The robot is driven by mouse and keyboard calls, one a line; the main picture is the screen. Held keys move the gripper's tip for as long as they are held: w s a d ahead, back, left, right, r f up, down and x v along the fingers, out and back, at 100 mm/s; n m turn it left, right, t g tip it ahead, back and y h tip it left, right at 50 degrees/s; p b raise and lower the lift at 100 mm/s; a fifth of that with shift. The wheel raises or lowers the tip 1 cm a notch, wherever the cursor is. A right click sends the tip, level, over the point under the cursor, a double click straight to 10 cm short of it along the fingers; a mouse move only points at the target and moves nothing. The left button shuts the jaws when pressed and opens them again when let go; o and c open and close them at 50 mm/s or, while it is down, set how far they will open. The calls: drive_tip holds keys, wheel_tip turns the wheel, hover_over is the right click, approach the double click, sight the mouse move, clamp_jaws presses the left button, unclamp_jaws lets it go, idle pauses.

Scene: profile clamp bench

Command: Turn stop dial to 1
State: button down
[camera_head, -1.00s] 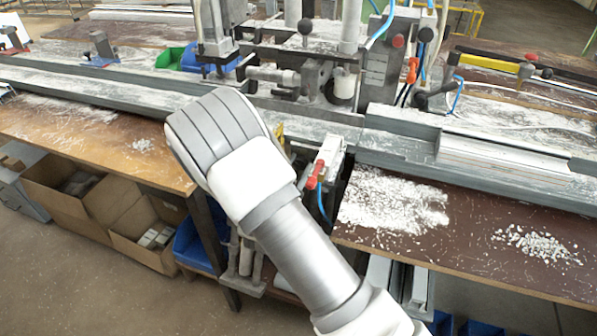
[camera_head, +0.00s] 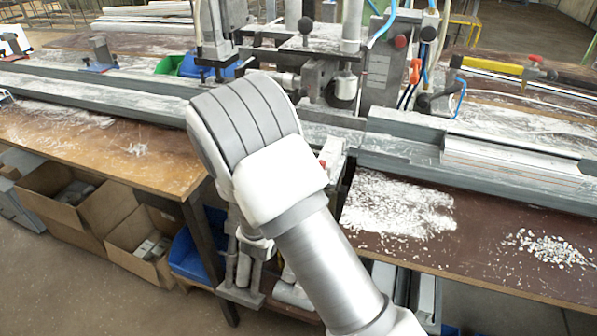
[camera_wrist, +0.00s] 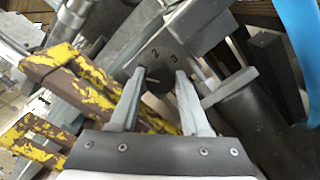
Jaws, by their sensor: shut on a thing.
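The stop dial (camera_wrist: 157,64) shows in the wrist view as a dark grey disc with the digits 2 and 3 on its face. My gripper (camera_wrist: 160,77) has its two pale fingers on either side of a small part at the dial's middle and is shut on it. Other marks on the dial are hidden or too small to read. In the head view my wrist and forearm cover the dial and the fingers.
Worn yellow-and-brown bars (camera_wrist: 75,85) lie left of the fingers, and a blue hose (camera_wrist: 300,35) is at upper right. In the head view, the clamp machine (camera_head: 335,85) stands behind my arm, with a long grey rail (camera_head: 100,90) along the bench.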

drive_tip(key=c, duration=0.7)
unclamp_jaws()
drive_tip(key=shift+o, duration=0.2)
drive_tip(key=shift+s, duration=0.1)
drive_tip(key=p+v, duration=0.1)
drive_tip(key=v, duration=1.6)
drive_tip(key=shift+s+p, duration=0.2)
drive_tip(key=shift+p, duration=0.1)
drive_tip(key=shift+a+f, duration=0.1)
drive_tip(key=shift+a, duration=0.05)
